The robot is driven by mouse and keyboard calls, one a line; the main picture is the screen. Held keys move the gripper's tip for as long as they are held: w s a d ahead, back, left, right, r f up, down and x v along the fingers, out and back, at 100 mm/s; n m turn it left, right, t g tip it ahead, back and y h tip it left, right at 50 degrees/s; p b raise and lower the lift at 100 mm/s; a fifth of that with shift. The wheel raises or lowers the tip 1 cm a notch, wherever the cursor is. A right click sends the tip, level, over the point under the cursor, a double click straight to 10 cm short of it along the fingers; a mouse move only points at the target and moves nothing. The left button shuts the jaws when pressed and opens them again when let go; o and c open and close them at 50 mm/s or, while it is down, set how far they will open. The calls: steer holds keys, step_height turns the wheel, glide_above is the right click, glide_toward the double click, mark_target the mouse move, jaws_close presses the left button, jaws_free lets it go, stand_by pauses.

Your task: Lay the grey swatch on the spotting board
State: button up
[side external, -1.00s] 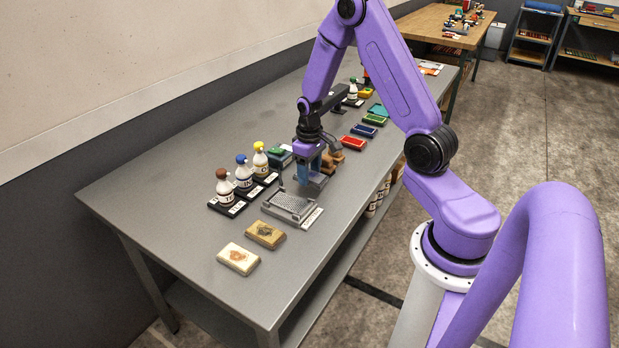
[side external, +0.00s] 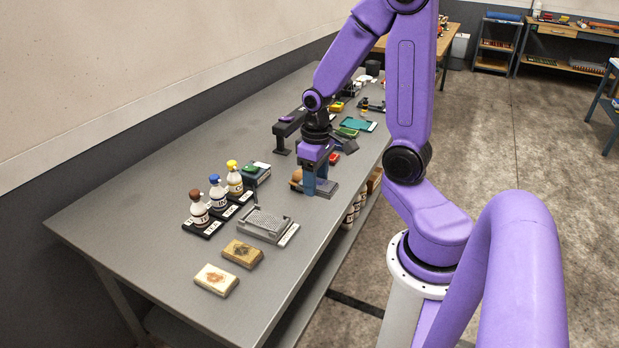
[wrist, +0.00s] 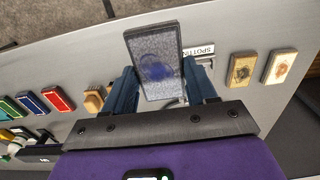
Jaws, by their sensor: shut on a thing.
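My gripper (side external: 318,186) is shut on the grey swatch (side external: 329,190), a flat rectangular block held above the table near its front edge. In the wrist view the swatch (wrist: 156,62) shows a dark blue stain on its face and sits between my gripper's fingers (wrist: 163,72). The spotting board (side external: 262,224) is a grey perforated tray with a white label strip, left of and nearer the camera than my gripper. In the wrist view its "SPOTTIN…" label (wrist: 200,51) shows, while the swatch and fingers hide most of the board. The swatch is apart from the board.
A brown-stained tan swatch (side external: 242,253) and a cream swatch (side external: 216,280) lie in front of the board. Several bottles (side external: 218,192) stand on black bases behind it. A green-topped box (side external: 256,173) stands farther back. Red, blue and green pads (wrist: 58,99) lie beyond my gripper.

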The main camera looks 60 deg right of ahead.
steer(key=shift+s+a+r, duration=0.25)
steer(key=shift+s, duration=0.25)
glide_above(263, 220)
step_height(263, 220, down, 4)
steer(key=r, duration=0.1)
steer(key=shift+f, duration=3.1)
steer(key=shift+f, duration=0.5)
steer(key=o, duration=1.4)
steer(key=shift+r, duration=0.1)
